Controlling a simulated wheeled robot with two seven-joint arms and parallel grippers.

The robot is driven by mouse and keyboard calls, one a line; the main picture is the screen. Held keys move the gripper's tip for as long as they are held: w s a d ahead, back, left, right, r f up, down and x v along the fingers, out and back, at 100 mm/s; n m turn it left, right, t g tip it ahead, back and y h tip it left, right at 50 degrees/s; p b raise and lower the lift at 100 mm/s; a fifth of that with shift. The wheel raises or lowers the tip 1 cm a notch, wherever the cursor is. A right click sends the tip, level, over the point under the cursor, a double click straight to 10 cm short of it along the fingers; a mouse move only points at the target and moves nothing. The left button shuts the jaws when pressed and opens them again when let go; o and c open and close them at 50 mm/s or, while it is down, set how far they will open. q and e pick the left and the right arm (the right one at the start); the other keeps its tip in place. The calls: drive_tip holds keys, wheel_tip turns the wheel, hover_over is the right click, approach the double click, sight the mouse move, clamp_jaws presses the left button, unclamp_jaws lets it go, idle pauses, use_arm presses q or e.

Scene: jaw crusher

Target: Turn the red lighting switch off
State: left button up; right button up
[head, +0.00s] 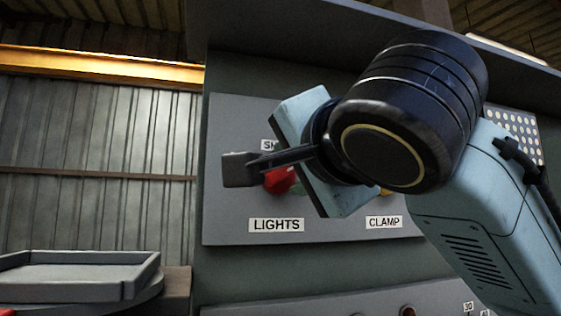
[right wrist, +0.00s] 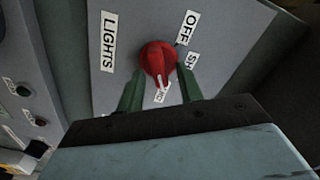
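The red lighting switch (head: 280,181) is a round knob on a grey panel, above the "LIGHTS" label (head: 276,225). My right gripper (head: 240,170) is in front of it and partly hides it in the head view. In the right wrist view the red switch (right wrist: 157,60) shows whole, with an "OFF" label (right wrist: 188,28) beside it and a pale mark at its lower edge. The right gripper's two dark green fingers (right wrist: 160,82) are spread apart, one toward each side of the knob. I cannot tell whether they touch it. My left gripper is not in view.
A "CLAMP" label (head: 384,222) is on the same panel, right of the switch, its control mostly hidden by my right arm. A grey tray (head: 75,278) stands at the lower left. Another panel with small buttons (right wrist: 41,122) shows at the left in the wrist view.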

drive_tip(key=shift+w+a, duration=0.15)
drive_tip(key=shift+w, duration=0.25)
drive_tip(key=shift+s, duration=0.1)
clamp_jaws()
